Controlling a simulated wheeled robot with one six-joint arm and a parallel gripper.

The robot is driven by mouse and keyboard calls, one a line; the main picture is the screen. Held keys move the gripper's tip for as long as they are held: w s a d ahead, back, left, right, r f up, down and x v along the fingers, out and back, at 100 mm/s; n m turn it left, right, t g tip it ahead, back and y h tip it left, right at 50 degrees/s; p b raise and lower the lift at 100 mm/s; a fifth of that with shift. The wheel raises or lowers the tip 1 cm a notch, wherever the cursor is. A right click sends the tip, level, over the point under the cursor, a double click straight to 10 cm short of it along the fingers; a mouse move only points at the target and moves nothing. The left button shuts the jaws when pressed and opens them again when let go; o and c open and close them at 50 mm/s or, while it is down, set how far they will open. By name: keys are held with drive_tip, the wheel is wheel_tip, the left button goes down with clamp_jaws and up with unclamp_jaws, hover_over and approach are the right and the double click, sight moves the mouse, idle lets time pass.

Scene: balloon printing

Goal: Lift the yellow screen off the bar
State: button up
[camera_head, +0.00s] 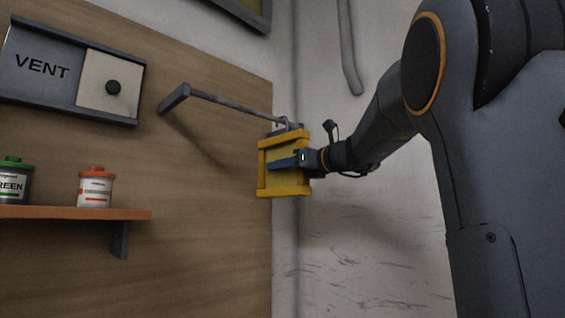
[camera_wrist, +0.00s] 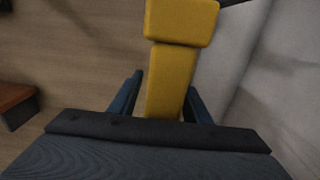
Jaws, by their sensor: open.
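The yellow screen (camera_head: 284,190) is a small square frame hanging upright at the end of a thin grey bar (camera_head: 232,104), close to the board's right edge. A grey hook or clip shows at its top, where it meets the bar. My gripper (camera_head: 284,162) is at the screen's side, its blue fingers in front of the frame's middle. In the wrist view the yellow frame (camera_wrist: 172,82) stands between my two open fingers (camera_wrist: 160,100), with a gap at the left finger. The right finger is close to it; I cannot tell whether they touch.
A wooden board (camera_head: 205,215) fills the left. It carries a VENT panel (camera_head: 60,68) with a black knob and an orange shelf (camera_head: 75,213) with a green-lidded jar (camera_head: 14,182) and an orange-lidded jar (camera_head: 95,188). A pale wall (camera_head: 365,230) lies behind my arm.

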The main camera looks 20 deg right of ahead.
sight(284, 154)
clamp_jaws()
drive_tip(key=shift+r, duration=0.15)
drive_tip(key=shift+r, duration=0.25)
wheel_tip(284, 154, up, 3)
drive_tip(key=shift+b, duration=0.6)
drive_tip(key=b+v, duration=0.5)
drive_tip(key=v, duration=1.3)
drive_tip(key=shift+r+p, duration=1.85)
drive_tip(key=shift+p, duration=0.3)
